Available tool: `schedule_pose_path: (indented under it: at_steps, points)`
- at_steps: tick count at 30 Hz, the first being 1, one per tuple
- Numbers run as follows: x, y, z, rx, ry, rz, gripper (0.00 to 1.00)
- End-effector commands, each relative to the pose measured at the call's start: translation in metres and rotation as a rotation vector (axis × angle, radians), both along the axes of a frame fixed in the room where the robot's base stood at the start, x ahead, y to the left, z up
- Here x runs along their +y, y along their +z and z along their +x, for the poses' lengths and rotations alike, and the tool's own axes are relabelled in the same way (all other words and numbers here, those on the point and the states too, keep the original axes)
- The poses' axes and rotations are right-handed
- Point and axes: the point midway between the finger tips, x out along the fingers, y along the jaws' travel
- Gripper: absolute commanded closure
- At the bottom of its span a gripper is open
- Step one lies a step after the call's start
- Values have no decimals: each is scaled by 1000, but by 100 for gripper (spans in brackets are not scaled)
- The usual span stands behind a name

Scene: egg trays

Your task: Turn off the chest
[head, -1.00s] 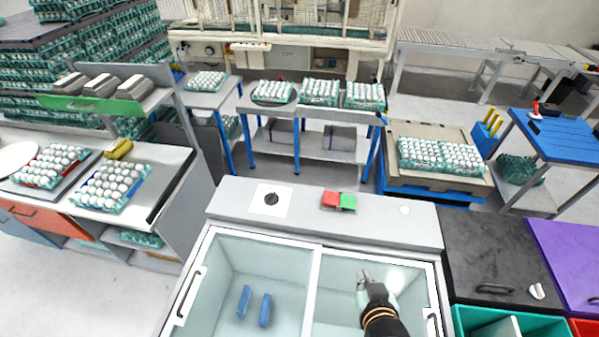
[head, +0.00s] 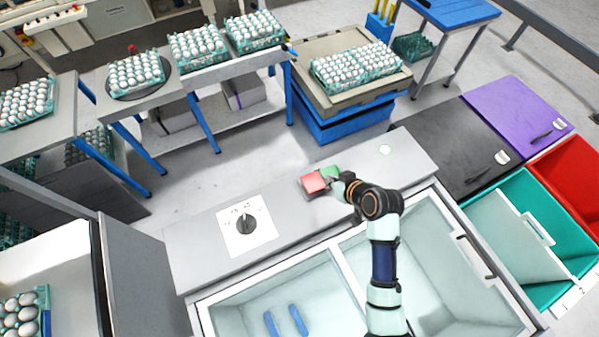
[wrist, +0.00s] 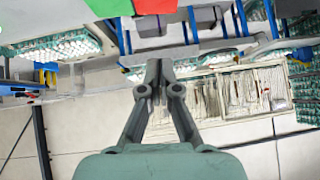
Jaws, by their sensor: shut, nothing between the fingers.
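The chest (head: 300,252) is a white box with two glass lids and a grey panel along its back. On the panel sit a red button (head: 313,182) and a green button (head: 330,171) side by side, a black dial (head: 246,224) on a white plate and a pale round lamp (head: 385,149). My gripper (head: 339,184) is over the panel, right beside the red button; contact cannot be told. In the wrist view my gripper (wrist: 160,66) has its fingertips together and empty, with the red button (wrist: 155,6) and the green button (wrist: 108,7) at the top edge.
To the right are a black lid (head: 455,150), a purple lid (head: 520,110), an open teal bin (head: 540,205) and a red bin (head: 570,170). Behind the panel, a beige pallet (head: 310,92) and a table carry egg trays. Open floor lies between the table and panel.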

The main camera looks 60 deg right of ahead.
Motion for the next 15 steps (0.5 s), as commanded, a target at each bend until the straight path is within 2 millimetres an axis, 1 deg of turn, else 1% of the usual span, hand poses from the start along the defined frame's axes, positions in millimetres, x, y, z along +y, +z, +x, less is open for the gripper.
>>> schedule_pose_path:
  at_steps: [8,11,15]
  points:
    - [-1,-2,3,1,2,0,100]
    - [-4,-11,9,2,2,2,100]
    - [-14,-30,27,2,3,2,100]
